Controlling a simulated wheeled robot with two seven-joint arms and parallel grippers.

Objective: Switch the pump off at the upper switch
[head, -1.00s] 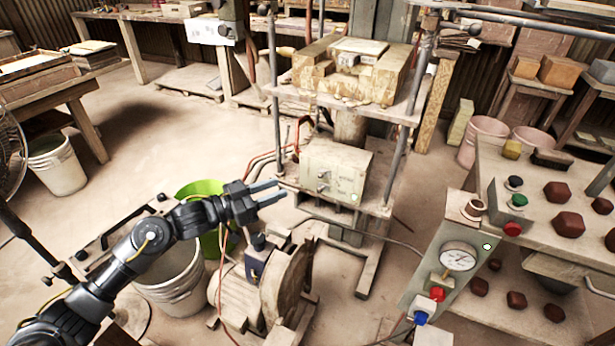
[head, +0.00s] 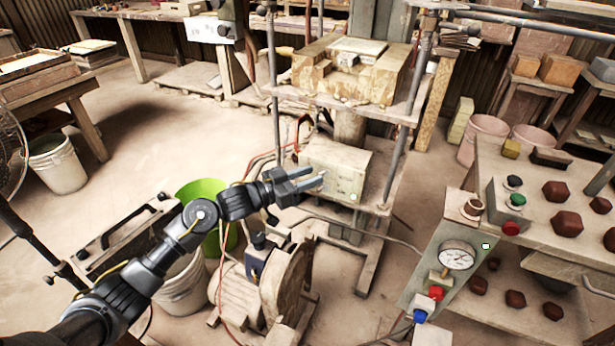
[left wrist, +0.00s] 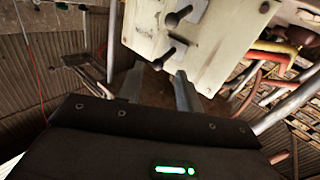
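The pale switch box (head: 345,172) stands on the lower shelf of the press frame, with a small green light low on its front. In the left wrist view, the box (left wrist: 212,45) shows two dark toggle switches, one farther up in the picture (left wrist: 180,15) and one nearer my fingers (left wrist: 163,57). I cannot tell for sure which is the upper switch. My left gripper (head: 317,177) is at the box front and hides its switches in the head view. Its fingers (left wrist: 160,80) are apart and empty, with the nearer toggle just beyond and between their tips. My right gripper is out of view.
The pump motor (head: 262,285) sits on the floor below my left arm, beside a green bucket (head: 203,190). A control panel (head: 445,275) with a gauge and red and blue buttons stands at right. Red cables (head: 262,160) run left of the box.

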